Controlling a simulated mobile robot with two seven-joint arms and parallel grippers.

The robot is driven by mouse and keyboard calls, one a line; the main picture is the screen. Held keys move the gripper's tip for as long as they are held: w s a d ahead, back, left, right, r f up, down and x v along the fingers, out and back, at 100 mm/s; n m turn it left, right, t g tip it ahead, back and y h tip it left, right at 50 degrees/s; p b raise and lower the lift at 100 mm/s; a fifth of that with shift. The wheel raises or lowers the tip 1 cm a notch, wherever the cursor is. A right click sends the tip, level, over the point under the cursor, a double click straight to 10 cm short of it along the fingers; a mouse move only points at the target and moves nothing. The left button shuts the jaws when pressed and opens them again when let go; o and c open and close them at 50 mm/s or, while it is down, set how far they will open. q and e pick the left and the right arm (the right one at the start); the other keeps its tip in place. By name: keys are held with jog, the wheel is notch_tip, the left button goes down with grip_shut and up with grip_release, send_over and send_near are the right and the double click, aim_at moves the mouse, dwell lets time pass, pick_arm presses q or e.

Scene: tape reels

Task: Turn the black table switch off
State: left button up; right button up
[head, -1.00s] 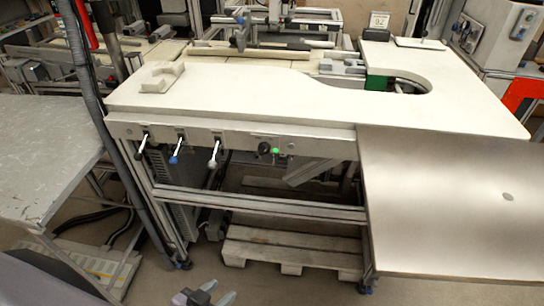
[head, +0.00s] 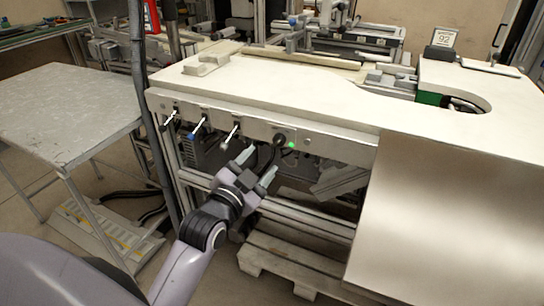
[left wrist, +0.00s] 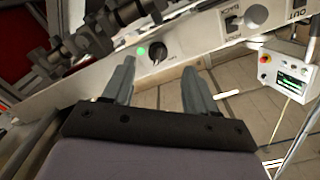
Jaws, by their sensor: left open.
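The black rotary switch (head: 279,139) sits on the table's front rail, just left of a lit green lamp (head: 291,145). In the left wrist view the black switch (left wrist: 157,54) appears between and beyond my fingertips, with the green lamp (left wrist: 142,52) lit beside it. Its turned position is too small to read. My left gripper (head: 259,166) is open and empty, below and in front of the switch, pointing up at the rail. In the left wrist view its two fingers (left wrist: 157,68) are spread apart with a gap to the switch. My right gripper is not in view.
Three levers with black, blue (head: 191,136) and pale knobs stick out of the rail left of the switch. The white tabletop (head: 290,90) overhangs above. A metal panel (head: 440,230) stands right. A wooden pallet (head: 290,265) lies below; a grey side table (head: 65,105) stands left.

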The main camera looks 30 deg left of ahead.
aim_at(275, 145)
pick_arm(q)
jog(key=shift+w, duration=3.55)
jog(key=c, duration=1)
